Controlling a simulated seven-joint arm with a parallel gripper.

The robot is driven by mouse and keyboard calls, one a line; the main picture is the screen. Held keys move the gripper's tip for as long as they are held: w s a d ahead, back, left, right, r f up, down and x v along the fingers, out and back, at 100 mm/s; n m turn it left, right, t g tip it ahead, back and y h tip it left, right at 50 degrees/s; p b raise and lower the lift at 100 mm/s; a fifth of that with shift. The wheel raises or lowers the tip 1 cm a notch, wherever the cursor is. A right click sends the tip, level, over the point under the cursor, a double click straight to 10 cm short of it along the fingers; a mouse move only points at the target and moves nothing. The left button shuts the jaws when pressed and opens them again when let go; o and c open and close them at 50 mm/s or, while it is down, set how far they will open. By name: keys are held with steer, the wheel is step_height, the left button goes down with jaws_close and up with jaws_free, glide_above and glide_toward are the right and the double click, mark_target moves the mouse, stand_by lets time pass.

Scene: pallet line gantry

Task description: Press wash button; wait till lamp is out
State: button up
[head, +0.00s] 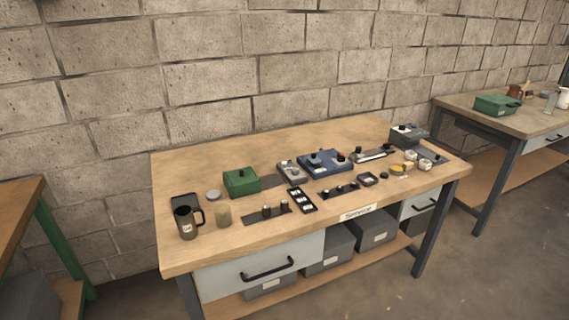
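A blue control box (325,168) stands on the middle of the wooden workbench. It has dark knobs or buttons on top and a small reddish spot (339,155) near its back right. A smaller grey box (291,172) with a dark knob stands just left of it, and a dark grey box (407,135) with a black knob stands at the bench's right end. My gripper is not in view.
The workbench (190,256) carries a green box (241,181), a dark mug (186,222), a tan cylinder (223,216), a black slotted tray (302,200) and white cups (425,165) at the right. Its back strip is clear. A block wall stands behind; another bench (462,110) is at right.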

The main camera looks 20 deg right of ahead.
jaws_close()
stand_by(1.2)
